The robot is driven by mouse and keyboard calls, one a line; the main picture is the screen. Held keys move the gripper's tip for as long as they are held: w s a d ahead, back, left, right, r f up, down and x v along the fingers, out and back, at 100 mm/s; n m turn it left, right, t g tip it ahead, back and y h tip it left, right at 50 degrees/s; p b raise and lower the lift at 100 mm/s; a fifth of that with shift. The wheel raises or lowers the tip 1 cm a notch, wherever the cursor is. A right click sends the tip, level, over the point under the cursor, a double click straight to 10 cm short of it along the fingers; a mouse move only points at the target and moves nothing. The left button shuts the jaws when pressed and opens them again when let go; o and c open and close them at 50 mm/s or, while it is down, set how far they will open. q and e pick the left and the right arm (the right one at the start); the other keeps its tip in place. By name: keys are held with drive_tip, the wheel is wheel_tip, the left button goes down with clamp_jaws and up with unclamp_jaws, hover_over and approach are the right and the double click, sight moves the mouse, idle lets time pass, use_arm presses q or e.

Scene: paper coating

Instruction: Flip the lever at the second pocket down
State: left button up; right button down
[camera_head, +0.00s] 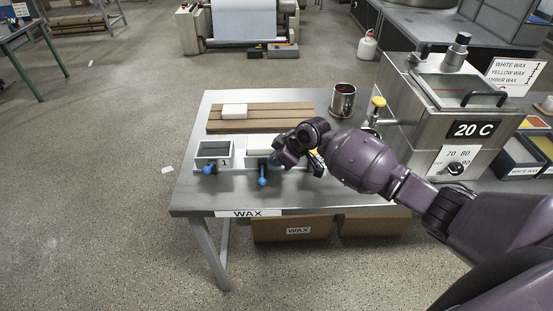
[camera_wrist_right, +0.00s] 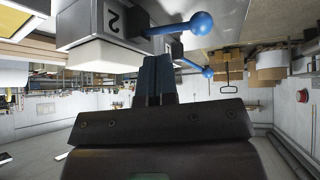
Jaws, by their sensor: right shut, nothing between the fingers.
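The second pocket (camera_wrist_right: 92,22), a metal box marked 2, shows in the right wrist view with a white block (camera_wrist_right: 104,53) by it. In the head view my right gripper (camera_head: 277,161) partly hides this pocket. Its blue-knobbed lever (camera_head: 262,181) sticks out at the front, the knob lower in the picture than the first pocket's. In the wrist view this lever's knob (camera_wrist_right: 201,25) is large and close. The right gripper's fingers (camera_wrist_right: 155,80) are shut and empty beside the pocket and lever; contact cannot be told. My left gripper is out of view.
The first pocket (camera_head: 213,150) with its blue lever (camera_head: 208,169) stands to the left. Behind are a wooden board (camera_head: 270,117) with a white block and a metal cup (camera_head: 342,100). A wax tank (camera_head: 440,115) stands at right. The left table edge is clear.

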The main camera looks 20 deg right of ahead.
drive_tip(key=v, duration=1)
drive_tip(key=shift+w+d+r+b, duration=0.15)
drive_tip(key=shift+d+r+b, duration=0.1)
drive_tip(key=shift+b, duration=0.15)
